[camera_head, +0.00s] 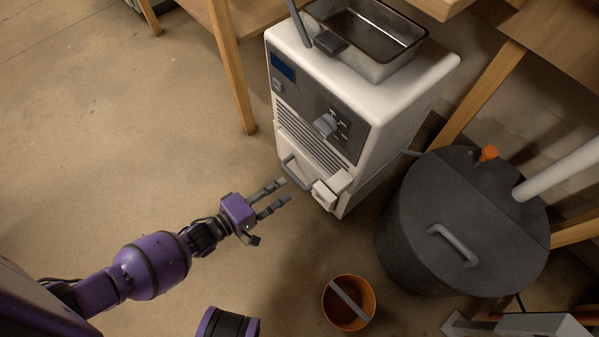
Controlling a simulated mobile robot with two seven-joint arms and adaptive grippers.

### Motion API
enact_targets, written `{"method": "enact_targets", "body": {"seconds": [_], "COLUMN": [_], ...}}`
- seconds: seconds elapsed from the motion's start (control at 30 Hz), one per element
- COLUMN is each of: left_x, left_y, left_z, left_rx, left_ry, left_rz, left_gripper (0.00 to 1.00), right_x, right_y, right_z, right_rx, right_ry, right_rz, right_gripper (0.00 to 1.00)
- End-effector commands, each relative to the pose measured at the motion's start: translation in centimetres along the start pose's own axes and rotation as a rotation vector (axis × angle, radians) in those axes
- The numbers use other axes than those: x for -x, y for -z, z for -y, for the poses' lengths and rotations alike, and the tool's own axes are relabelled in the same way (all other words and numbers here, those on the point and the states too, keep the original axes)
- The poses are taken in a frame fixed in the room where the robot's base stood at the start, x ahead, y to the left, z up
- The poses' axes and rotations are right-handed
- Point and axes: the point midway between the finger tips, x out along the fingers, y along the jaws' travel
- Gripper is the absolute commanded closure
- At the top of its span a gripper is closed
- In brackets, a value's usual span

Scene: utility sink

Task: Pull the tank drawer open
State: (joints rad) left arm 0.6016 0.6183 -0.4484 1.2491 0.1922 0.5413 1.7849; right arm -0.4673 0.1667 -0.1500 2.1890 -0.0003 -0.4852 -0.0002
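A white appliance (388,108) with a dark front panel stands on the floor at the upper middle. Low on its front is a drawer with a grey bar handle (294,172), and a small white box-like part (328,192) sits beside the handle. The drawer front appears flush with the body, though its edges are hard to make out. My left gripper (285,191) reaches in from the left with its fingers apart and nothing between them. Its fingertips are close to the handle, just in front of it in the picture; contact cannot be made out. My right gripper does not show.
A large dark lidded bin (420,235) stands to the right of the appliance. An orange bucket (349,318) is on the floor in front. Wooden table legs (232,70) stand behind left. A metal pan (390,68) sits on the appliance. Floor to the left is clear.

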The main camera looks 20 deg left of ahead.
Motion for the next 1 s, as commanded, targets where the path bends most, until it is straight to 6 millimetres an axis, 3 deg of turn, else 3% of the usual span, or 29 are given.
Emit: {"method": "enact_targets", "body": {"seconds": [0.4,0.8,1.0], "left_x": [-6.2,-7.1,-7.0], "left_y": [0.0,-0.1,-0.1], "left_z": [0.1,0.0,0.0], "left_rx": [-0.001,-0.001,-0.001], "left_ry": [0.000,0.001,0.001], "left_rz": [-0.001,-0.001,-0.001], "left_gripper": [0.69,0.69,0.95], "right_x": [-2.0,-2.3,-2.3], "right_y": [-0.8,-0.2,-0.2], "right_z": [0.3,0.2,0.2], "right_rx": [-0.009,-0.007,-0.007], "right_ry": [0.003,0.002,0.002], "right_rz": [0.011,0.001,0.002], "right_gripper": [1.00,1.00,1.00]}}
